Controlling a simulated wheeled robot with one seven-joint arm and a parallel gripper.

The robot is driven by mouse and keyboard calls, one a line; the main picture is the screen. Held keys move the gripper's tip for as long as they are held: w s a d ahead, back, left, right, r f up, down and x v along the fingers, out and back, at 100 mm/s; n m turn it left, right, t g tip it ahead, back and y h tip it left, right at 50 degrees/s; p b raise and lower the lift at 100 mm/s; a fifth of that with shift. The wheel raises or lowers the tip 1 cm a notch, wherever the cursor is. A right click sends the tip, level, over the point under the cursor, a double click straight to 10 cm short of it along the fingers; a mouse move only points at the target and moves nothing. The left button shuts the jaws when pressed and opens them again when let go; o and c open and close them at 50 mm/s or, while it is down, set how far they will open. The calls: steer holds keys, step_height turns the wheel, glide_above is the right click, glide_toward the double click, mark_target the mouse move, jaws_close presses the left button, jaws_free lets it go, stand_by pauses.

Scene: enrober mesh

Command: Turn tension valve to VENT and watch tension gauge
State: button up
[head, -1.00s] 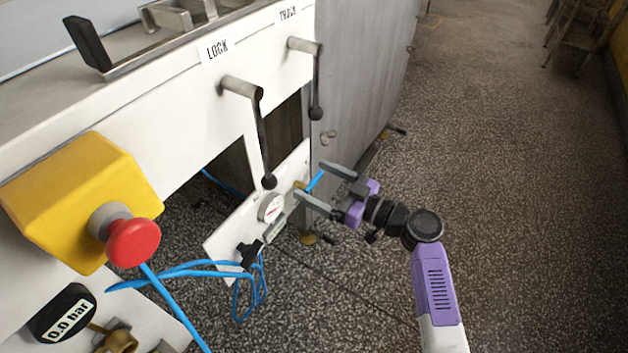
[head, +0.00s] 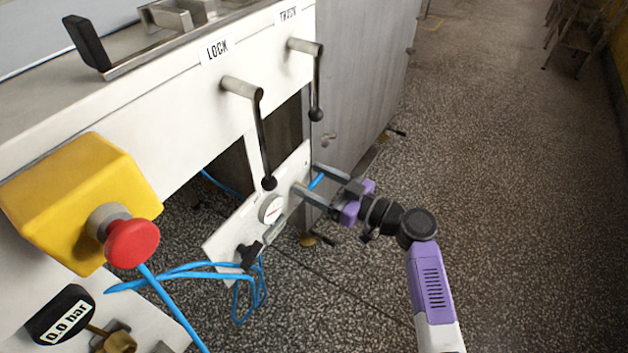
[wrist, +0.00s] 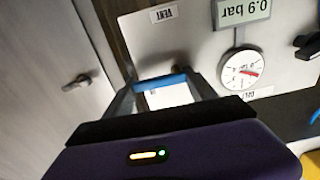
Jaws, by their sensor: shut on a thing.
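The tension valve has a blue lever (head: 317,181) on the low white panel; it also shows in the wrist view (wrist: 163,80), lying across between my fingers. My gripper (head: 307,178) is shut on this lever, with its fingertips at the panel. A VENT label (wrist: 163,14) is on the panel beyond the lever in the wrist view. The round tension gauge (wrist: 243,70) is to the right there, with a red area on its dial; it shows small in the head view (head: 271,208). A display (wrist: 246,11) above it reads 0.9 bar. The valve body is mostly hidden.
Two black-knobbed cranks, near the LOCK label (head: 216,50) and beside it, hang close above the panel. A red stop button (head: 132,244) on a yellow box, a 0.0 bar display (head: 62,314) and blue hoses (head: 190,268) are at left.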

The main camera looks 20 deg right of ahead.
steer(key=shift+f, duration=0.1)
steer(key=m, duration=0.2)
steer(key=f+m+b, duration=0.1)
steer(key=m, duration=0.5)
steer(key=shift+s+a+f+m, duration=0.1)
steer(key=shift+s+f+m, duration=0.05)
steer(key=shift+f+m, duration=0.2)
steer(key=shift+s+a+f+m+p, duration=0.2)
steer(key=shift+m+p, duration=0.35)
steer(key=shift+m, duration=0.95)
steer(key=shift+s+a+f+m+p, duration=0.1)
steer(key=shift+a+f+m+p, duration=0.3)
steer(key=shift+m, duration=1.05)
steer(key=shift+s+a+f+m+p, duration=0.15)
steer(key=shift+m+p, duration=0.55)
steer(key=shift+m, duration=0.8)
steer(key=o, duration=1.4)
steer(key=shift+c, duration=0.2)
